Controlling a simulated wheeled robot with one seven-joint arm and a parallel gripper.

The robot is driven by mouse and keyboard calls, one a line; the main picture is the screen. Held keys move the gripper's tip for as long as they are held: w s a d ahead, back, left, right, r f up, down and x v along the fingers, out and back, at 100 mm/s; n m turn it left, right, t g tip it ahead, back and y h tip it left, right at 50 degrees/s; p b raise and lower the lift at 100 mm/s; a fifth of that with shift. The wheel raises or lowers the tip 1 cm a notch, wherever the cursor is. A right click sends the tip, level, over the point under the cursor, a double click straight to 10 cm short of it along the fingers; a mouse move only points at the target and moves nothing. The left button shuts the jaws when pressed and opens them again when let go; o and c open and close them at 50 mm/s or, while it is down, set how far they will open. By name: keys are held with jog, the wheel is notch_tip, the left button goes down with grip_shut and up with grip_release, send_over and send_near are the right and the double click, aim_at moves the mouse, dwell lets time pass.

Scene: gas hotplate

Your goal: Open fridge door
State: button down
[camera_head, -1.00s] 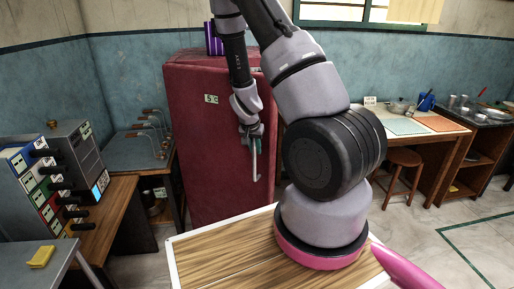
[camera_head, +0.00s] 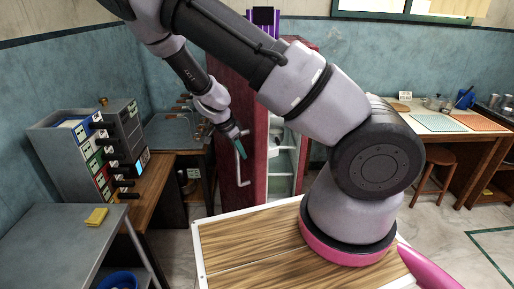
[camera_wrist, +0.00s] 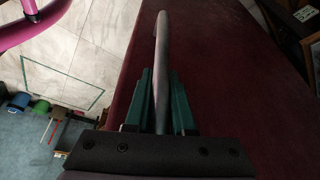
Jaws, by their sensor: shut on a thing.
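The red fridge (camera_head: 303,62) stands against the back wall in the head view. Its red door (camera_head: 227,160) is swung open toward the left, and pale shelves show in the fridge's inside (camera_head: 283,165). The door's grey bar handle (camera_head: 241,168) is on its outer face. My gripper (camera_head: 236,157) is at the handle's upper part. In the wrist view the handle (camera_wrist: 162,60) runs between the two green fingers of my gripper (camera_wrist: 161,100), which are shut on it, with the dark red door face (camera_wrist: 225,70) behind. My arm hides part of the fridge top.
A wooden-topped surface (camera_head: 255,262) is in front of me. At left are a grey table with a yellow sponge (camera_head: 96,216) and a panel of labelled black levers (camera_head: 118,150). A stool (camera_head: 434,170) and a work table stand at right.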

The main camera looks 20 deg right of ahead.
jog(key=w+a+m, duration=0.1)
jog(key=a, duration=1)
jog(key=shift+a, duration=0.4)
jog(key=c, duration=0.8)
grip_release()
jog(key=shift+o, duration=0.2)
jog(key=w+v, duration=0.1)
jog(key=v, duration=0.9)
jog(key=shift+s+a+r, duration=0.2)
jog(key=shift+s+r, duration=0.1)
